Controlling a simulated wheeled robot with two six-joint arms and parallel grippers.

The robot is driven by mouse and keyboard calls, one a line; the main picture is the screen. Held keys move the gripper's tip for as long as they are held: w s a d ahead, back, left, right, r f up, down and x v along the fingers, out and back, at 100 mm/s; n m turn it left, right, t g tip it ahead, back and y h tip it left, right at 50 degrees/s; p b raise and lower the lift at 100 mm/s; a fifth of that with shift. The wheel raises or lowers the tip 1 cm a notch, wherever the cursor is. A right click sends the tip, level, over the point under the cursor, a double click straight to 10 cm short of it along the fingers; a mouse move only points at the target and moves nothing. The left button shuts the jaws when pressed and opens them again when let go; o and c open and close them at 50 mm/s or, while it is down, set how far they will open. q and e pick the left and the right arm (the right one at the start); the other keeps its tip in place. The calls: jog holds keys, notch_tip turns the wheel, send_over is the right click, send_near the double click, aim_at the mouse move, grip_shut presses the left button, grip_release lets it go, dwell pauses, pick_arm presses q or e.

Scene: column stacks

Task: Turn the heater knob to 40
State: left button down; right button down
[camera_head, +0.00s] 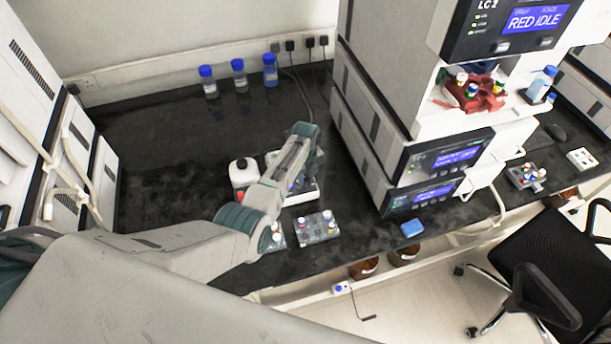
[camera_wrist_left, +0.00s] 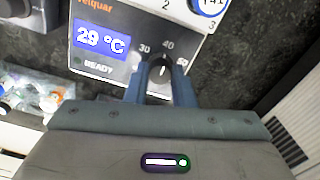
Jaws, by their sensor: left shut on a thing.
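The heater (camera_head: 304,194) stands on the dark bench, partly hidden by my left arm in the head view. In the left wrist view, the heater's blue display (camera_wrist_left: 101,42) reads 29 °C, with READY below it. Its dark knob (camera_wrist_left: 159,67) has the marks 30, 40 and 50 around its far side. A pale line shows on the knob, but I cannot tell its exact setting. My left gripper (camera_wrist_left: 160,82) is shut on the knob, with one blue finger on each side. My right gripper is not in view.
Blue-capped bottles (camera_head: 239,76) stand near the wall. A tall instrument stack (camera_head: 385,140) rises to the right. The left part of the bench is clear.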

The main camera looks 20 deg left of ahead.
aim_at(305, 178)
pick_arm(q)
jog(key=shift+w+r, duration=0.1)
jog(key=shift+r, duration=0.05)
jog(key=c, duration=1.2)
grip_release()
jog(key=shift+c, duration=0.2)
notch_tip(305, 178, up, 11)
jog(key=b, duration=0.2)
jog(key=shift+b, duration=0.35)
jog(key=shift+f, duration=0.2)
